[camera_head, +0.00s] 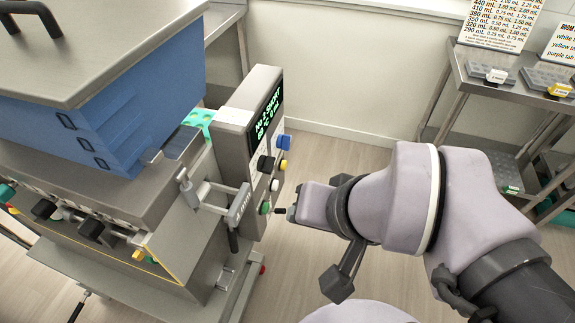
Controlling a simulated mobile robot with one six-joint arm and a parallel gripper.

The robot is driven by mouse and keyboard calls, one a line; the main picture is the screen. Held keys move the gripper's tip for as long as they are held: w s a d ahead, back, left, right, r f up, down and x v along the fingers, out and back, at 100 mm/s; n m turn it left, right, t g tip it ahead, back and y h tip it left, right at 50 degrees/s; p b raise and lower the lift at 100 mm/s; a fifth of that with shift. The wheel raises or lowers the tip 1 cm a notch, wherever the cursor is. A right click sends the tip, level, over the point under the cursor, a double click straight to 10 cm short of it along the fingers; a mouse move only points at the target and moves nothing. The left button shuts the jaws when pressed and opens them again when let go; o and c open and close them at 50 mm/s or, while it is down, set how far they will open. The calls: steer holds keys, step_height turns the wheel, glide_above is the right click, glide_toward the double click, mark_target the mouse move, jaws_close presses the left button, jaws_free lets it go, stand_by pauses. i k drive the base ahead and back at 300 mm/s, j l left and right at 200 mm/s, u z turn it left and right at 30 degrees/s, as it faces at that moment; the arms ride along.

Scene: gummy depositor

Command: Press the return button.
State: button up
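The depositor's control panel (248,130) is an upright grey box with a dark green-lettered display (268,115). On its right face are a blue button (284,142), a yellow button (284,163), dark knobs (266,163) and a green button (265,207) near the bottom. I cannot read any label that marks the return button. My gripper (285,212) is just right of the green button, pointing left at the panel's lower end. A small dark tip lies between them; I cannot tell whether it touches the button. Whether the fingers are open or shut is unclear.
The machine's blue hopper (140,100) fills the left, with a metal handle frame (225,205) beside the panel. A steel shelf (500,85) with trays stands at the upper right. Open floor (335,155) lies between them.

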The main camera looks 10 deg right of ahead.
mark_target(283, 167)
steer(key=i+l+u, duration=0.2)
steer(key=l+u, duration=0.3)
steer(key=l, duration=0.15)
steer(key=i+l+u, duration=0.1)
steer(key=l+u, duration=0.4)
steer(key=l, duration=0.2)
steer(key=l+u, duration=0.5)
steer(key=l, duration=0.2)
steer(key=k+l+u, duration=0.15)
steer(key=l+u, duration=0.35)
steer(key=l, duration=0.2)
